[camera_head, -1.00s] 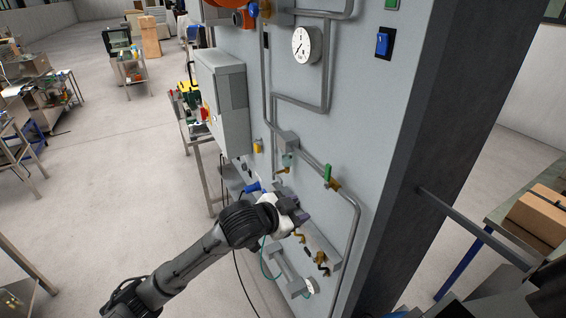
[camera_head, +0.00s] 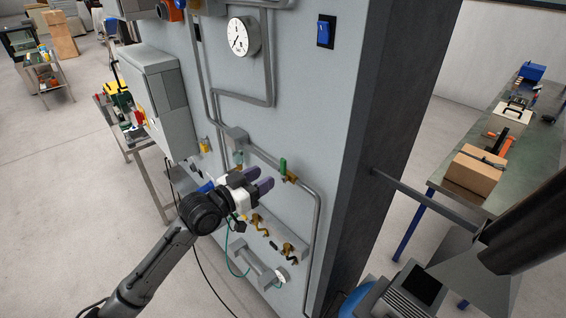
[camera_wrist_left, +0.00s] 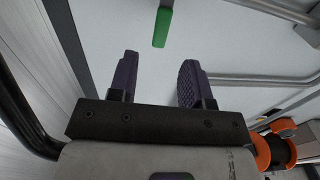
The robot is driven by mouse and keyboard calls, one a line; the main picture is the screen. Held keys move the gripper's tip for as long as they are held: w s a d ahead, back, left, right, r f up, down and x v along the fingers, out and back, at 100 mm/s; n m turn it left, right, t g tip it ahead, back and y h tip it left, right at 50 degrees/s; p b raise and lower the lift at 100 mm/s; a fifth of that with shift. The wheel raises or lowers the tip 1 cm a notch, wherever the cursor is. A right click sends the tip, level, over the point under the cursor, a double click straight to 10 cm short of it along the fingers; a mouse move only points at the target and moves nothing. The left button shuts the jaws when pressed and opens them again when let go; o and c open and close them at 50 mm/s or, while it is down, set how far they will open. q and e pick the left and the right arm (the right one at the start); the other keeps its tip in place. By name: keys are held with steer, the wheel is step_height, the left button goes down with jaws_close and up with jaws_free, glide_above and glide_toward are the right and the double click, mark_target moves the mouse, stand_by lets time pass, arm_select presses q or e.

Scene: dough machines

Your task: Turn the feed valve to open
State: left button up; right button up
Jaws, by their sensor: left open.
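A valve with a green lever handle (camera_head: 283,167) and a brass body (camera_head: 291,178) sits on the grey pipe of the panel. The lever points up along the panel, across the slanting pipe. My left gripper (camera_head: 262,180) is open and empty, just left of the green handle, its purple fingers pointing toward it. In the left wrist view the green handle (camera_wrist_left: 162,27) lies ahead of the left gripper (camera_wrist_left: 157,68), roughly in line with the gap between the fingers and apart from them. I cannot tell which valve is labelled feed. My right gripper is not in view.
The panel (camera_head: 310,95) carries a gauge (camera_head: 238,37), a blue switch (camera_head: 323,31), grey pipes (camera_head: 317,225) and a grey box (camera_head: 155,95). Below my gripper are brass taps (camera_head: 288,250). A workbench (camera_head: 445,187) with a cardboard box (camera_head: 474,172) stands at right.

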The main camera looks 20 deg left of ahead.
mark_target(282, 166)
arm_select(q)
steer(key=p+x, duration=0.1)
steer(key=x, duration=0.7)
steer(key=shift+c, duration=0.2)
jaws_close()
stand_by(0.4)
